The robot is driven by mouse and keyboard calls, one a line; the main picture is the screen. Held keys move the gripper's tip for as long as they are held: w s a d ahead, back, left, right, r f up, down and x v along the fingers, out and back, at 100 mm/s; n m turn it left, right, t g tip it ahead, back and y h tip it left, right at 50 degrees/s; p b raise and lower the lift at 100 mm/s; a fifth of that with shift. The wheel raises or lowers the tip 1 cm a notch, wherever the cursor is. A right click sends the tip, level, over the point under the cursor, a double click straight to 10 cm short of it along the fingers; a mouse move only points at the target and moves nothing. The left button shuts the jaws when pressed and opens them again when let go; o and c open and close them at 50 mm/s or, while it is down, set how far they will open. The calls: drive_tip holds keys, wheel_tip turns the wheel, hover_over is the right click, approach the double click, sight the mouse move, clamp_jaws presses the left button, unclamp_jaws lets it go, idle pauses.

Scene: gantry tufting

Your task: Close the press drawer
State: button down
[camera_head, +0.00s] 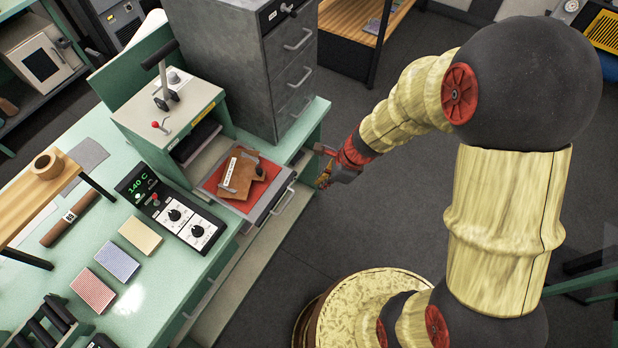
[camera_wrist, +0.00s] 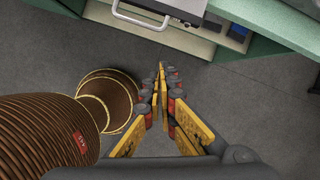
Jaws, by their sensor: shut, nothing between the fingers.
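The press (camera_head: 165,115) stands on the green bench, a pale green box with a black lever and a red-knobbed handle. Its drawer (camera_head: 213,180) is pulled out toward the bench's front edge. The drawer has a red bed holding brown pieces with a white label, and a metal bar handle (camera_head: 283,200) on its front. The handle also shows at the top of the wrist view (camera_wrist: 142,18). My gripper (camera_head: 324,181) is right of the drawer handle, apart from it, beyond the bench edge. In the wrist view, my gripper's yellow fingers (camera_wrist: 161,66) meet at the tips with nothing between them.
A control box (camera_head: 170,208) reading 140 C sits beside the drawer. Coloured blocks (camera_head: 118,258) and a wooden stand (camera_head: 45,195) are on the bench at left. Open floor lies right of the bench.

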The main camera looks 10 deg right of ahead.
drive_tip(key=w+a+f+m+t+b, duration=0.1)
drive_tip(key=w+a+f+m+b, duration=0.2)
drive_tip(key=w+f, duration=0.4)
drive_tip(key=shift+w+a+f+m, duration=0.15)
drive_tip(key=shift+a+f+m, duration=0.65)
drive_tip(key=shift+a, duration=0.3)
